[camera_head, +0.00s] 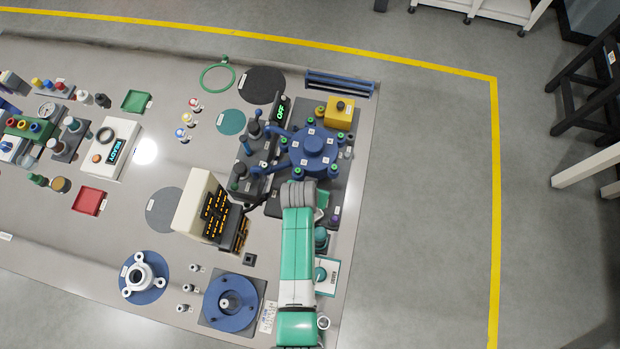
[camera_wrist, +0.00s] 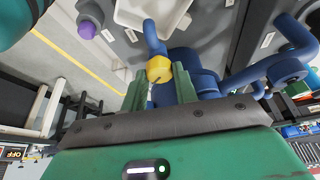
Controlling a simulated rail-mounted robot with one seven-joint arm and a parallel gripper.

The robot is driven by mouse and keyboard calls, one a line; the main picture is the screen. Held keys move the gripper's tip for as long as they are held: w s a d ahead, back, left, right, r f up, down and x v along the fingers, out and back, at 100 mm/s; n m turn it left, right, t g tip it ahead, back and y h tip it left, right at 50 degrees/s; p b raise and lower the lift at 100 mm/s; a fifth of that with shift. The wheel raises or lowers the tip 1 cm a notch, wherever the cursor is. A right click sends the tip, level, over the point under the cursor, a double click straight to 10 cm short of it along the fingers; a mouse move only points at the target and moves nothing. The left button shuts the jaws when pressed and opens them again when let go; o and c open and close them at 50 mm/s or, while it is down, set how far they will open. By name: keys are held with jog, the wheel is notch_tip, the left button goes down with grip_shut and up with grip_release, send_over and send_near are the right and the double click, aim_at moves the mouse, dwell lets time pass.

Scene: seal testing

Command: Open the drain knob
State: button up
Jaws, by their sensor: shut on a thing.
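A yellow faceted knob (camera_wrist: 159,68) sits at the end of a blue pipe (camera_wrist: 153,38) in the wrist view. I take it for the drain knob, but I can read no label on it. My gripper (camera_wrist: 160,78) has its two green fingers on either side of this knob and is shut on it. In the head view my arm covers the gripper and the knob. The blue round vessel (camera_head: 313,150) with its bolted lid stands just beyond my arm's end in the head view.
A cream box with an amber display (camera_head: 199,205) stands close left of my arm. A purple knob (camera_wrist: 87,30) and a white tray (camera_wrist: 135,14) are near the gripper. A yellow box with a black button (camera_head: 340,110) stands behind the vessel.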

jog(key=n+y, duration=0.1)
jog(key=n, duration=0.1)
jog(key=n+y, duration=0.1)
jog(key=n, duration=0.2)
jog(key=shift+d+n, duration=0.2)
jog(key=shift+n, duration=0.1)
jog(key=shift+n+g+y+b, duration=0.3)
jog(key=shift+n+y, duration=0.7)
jog(key=shift+n, duration=1.2)
jog(key=o, duration=0.7)
jog(key=p+v, duration=0.1)
jog(key=v, duration=0.6)
jog(key=shift+r, duration=0.4)
jog(key=shift+d, duration=0.15)
